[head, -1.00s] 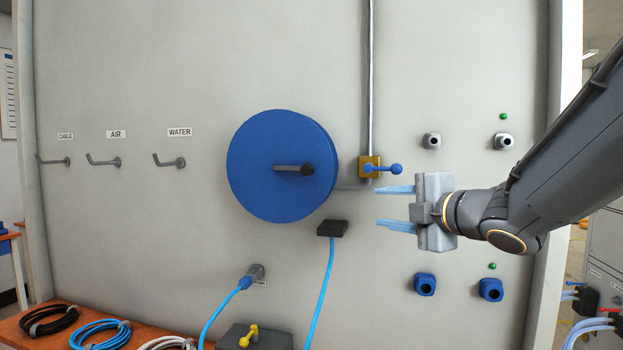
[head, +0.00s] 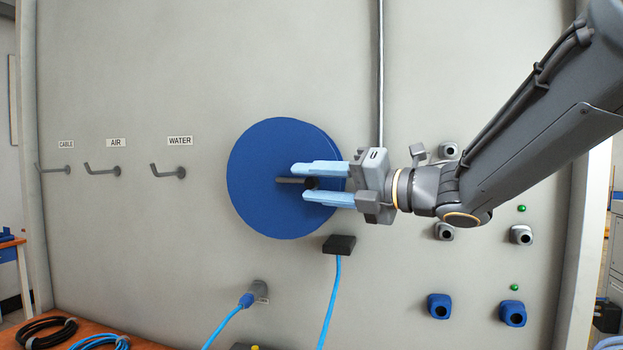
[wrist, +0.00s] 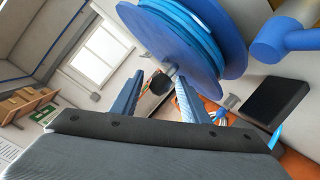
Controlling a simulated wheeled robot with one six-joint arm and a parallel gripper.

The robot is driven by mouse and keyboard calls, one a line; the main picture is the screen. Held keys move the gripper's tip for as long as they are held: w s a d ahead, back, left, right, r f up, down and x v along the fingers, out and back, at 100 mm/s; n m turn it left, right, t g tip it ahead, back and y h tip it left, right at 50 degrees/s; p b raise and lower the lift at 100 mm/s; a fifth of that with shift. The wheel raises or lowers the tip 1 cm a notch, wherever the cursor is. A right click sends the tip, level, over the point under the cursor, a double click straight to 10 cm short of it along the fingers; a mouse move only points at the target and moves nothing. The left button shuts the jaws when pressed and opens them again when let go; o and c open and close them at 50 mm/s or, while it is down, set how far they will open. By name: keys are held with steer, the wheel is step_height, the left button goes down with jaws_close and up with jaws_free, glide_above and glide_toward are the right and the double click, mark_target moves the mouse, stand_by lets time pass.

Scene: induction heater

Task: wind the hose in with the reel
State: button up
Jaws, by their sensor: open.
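The blue hose reel (head: 258,195) is mounted on the grey wall panel. A crank with a dark knob (head: 311,183) sticks out from its face. My gripper (head: 303,183) is open in front of the reel, its light blue fingers above and below the knob in the head view. In the wrist view the knob (wrist: 160,83) shows between and beyond the fingertips (wrist: 157,88); I cannot tell whether they touch it. Blue hose is wound between the reel's discs (wrist: 196,30). A blue hose (head: 330,300) hangs from a black block (head: 340,244) below the reel.
Three hooks labelled cable, air and water (head: 168,171) are on the left of the panel. Another hose plugs into a grey socket (head: 259,290). Coils (head: 100,342) lie on an orange bench below. Blue sockets (head: 439,306) are at lower right.

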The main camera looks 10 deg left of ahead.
steer(key=shift+w+a, duration=0.1)
steer(key=shift+a, duration=0.2)
jaws_close()
steer(key=shift+f, duration=0.15)
